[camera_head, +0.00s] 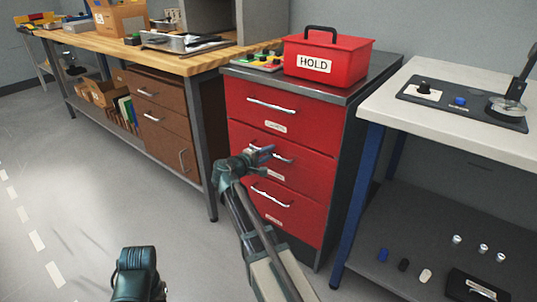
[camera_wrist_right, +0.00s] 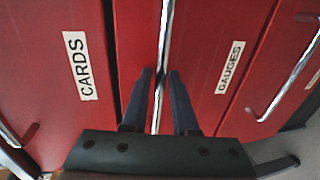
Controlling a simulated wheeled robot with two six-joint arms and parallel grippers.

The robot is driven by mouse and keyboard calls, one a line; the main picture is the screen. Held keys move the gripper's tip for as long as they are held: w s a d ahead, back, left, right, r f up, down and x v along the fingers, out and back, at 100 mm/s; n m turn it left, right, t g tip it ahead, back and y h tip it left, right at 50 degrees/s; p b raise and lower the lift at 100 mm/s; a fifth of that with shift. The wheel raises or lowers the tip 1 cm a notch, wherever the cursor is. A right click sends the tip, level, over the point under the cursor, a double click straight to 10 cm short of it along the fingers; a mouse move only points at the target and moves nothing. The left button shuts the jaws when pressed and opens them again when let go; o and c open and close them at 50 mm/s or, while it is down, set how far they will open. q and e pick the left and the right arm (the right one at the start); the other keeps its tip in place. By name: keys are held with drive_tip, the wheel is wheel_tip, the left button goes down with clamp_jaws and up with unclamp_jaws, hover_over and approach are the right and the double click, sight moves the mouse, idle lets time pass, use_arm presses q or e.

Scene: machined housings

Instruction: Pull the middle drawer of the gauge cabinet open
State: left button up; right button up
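The red gauge cabinet (camera_head: 330,190) has three drawers, one above another, each with a silver bar handle. The middle drawer (camera_head: 310,169) looks flush with the others, and its label reads GAUGES (camera_wrist_right: 230,67) in the right wrist view. My right gripper (camera_head: 262,155) is at the middle drawer's handle (camera_head: 283,156) and hides part of it. In the right wrist view, that handle (camera_wrist_right: 165,40) runs between the two fingers of my right gripper (camera_wrist_right: 160,85), with narrow gaps beside it. My left gripper (camera_head: 137,275) is low in the head view, away from the cabinet; its fingers are unclear.
A red HOLD box (camera_head: 327,58) stands on the cabinet top. A wooden workbench (camera_head: 185,64) with brown drawers is at left. A white table (camera_head: 450,118) with a blue leg is close at right. The floor (camera_head: 90,200) in front at left is clear.

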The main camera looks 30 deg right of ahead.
clamp_jaws()
idle(1.4)
